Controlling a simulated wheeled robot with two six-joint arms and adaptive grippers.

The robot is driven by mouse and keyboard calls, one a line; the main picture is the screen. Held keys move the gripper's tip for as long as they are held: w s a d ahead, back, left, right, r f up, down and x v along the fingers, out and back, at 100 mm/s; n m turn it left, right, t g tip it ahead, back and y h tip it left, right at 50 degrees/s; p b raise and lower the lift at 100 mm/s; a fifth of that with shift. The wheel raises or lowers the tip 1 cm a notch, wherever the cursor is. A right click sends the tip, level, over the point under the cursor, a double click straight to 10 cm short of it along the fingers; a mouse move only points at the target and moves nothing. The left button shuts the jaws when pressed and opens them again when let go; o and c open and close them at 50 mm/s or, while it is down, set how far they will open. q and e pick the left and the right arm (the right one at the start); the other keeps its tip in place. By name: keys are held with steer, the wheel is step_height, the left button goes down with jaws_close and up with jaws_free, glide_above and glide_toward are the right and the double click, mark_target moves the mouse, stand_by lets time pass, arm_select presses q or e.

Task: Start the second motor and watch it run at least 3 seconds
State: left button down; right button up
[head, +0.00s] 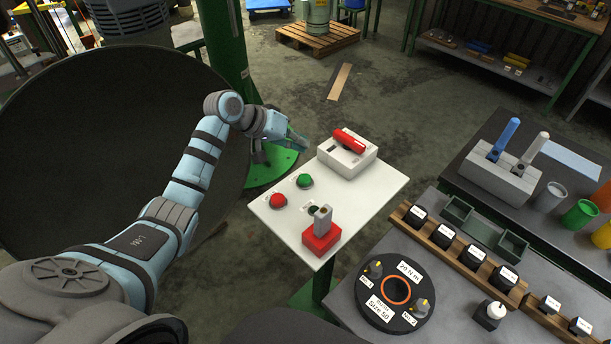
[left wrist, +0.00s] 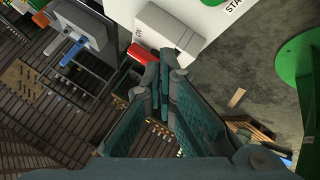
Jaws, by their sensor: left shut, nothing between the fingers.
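A white control panel (head: 275,222) on a green post carries a red button (head: 278,201) and a green button (head: 304,181). At its far end is a pale switch box (head: 338,162) with a red handle (head: 348,141) lying across its top. At its near end a grey upright piece (head: 322,220) stands on a red block (head: 321,238). My left gripper (head: 303,144) is shut and empty, just left of the red handle; I cannot tell whether they touch. The left wrist view shows its closed fingers (left wrist: 163,60) beside the red handle (left wrist: 137,55). My right gripper is not in view.
A large dark round dish (head: 90,130) stands left, behind my left arm. A green column (head: 222,45) rises behind the panel. A bench at right holds a black disc (head: 365,308) and a wooden rack of labelled black knobs (head: 440,236). Floor beyond the panel is mostly clear.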

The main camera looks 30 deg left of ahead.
arm_select(q)
steer(key=b, duration=0.6)
glide_above(303, 176)
steer(key=w, duration=0.1)
step_height(303, 176, down, 6)
steer(key=shift+f, duration=0.25)
steer(key=shift+s+f+b, duration=0.7)
steer(key=shift+f+b, duration=0.15)
steer(key=shift+b, duration=0.3)
steer(key=shift+f, duration=0.3)
steer(key=shift+w+f, duration=0.25)
steer(key=shift+w, duration=0.05)
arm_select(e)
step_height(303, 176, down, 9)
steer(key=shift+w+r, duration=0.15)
